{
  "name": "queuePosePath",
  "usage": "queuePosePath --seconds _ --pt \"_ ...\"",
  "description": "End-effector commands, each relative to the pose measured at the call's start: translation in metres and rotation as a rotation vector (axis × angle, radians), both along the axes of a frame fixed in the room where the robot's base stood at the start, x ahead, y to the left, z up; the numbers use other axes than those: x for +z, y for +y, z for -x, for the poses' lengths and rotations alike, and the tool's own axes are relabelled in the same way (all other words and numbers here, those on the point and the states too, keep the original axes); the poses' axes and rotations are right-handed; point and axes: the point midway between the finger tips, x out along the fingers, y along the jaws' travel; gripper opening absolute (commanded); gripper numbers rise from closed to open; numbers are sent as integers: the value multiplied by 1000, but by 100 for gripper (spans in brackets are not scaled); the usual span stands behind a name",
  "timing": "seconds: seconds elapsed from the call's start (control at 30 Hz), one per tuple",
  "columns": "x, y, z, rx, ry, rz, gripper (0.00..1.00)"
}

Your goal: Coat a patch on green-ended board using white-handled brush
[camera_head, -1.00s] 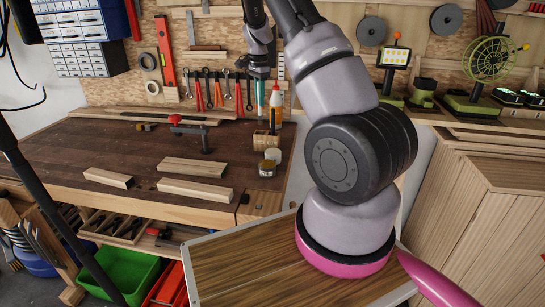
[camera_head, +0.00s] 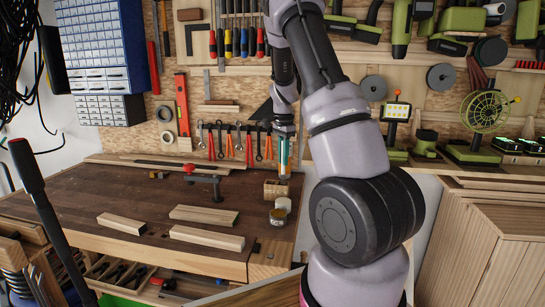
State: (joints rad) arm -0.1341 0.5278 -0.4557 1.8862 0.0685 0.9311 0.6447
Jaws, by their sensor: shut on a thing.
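My gripper (camera_head: 284,164), with teal fingers, points down just above a small wooden block holder (camera_head: 271,190) at the bench's right end. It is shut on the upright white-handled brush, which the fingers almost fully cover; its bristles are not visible. Three light wooden boards lie flat on the bench: one at left (camera_head: 121,224), one behind (camera_head: 204,215) and one in front (camera_head: 207,238). I cannot make out a green end on any of them. A small open jar (camera_head: 282,204) and a dark, labelled tin (camera_head: 278,217) stand just in front of the holder.
A clamp with a red knob (camera_head: 205,182) stands on the bench (camera_head: 95,192) behind the boards. Pliers and wrenches (camera_head: 230,142) hang on the back wall behind my gripper. The bench left of the holder has free room.

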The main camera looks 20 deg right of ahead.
Motion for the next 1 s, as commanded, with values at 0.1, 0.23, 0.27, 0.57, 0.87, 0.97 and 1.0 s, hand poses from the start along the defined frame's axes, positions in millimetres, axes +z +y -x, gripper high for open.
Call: queuePosePath --seconds 0.1,0.23,0.27,0.57,0.87,0.97,1.0 --pt "-5 -2 6 1 1 -1 0" --pt "-16 -2 6 1 3 0 0" --pt "-19 -2 6 1 2 0 0" --pt "-49 -2 5 1 1 0 0" --pt "-60 -2 5 0 -1 0 0" --pt "-60 -2 5 1 -1 0 0" --pt "-60 -2 5 1 -1 0 0"
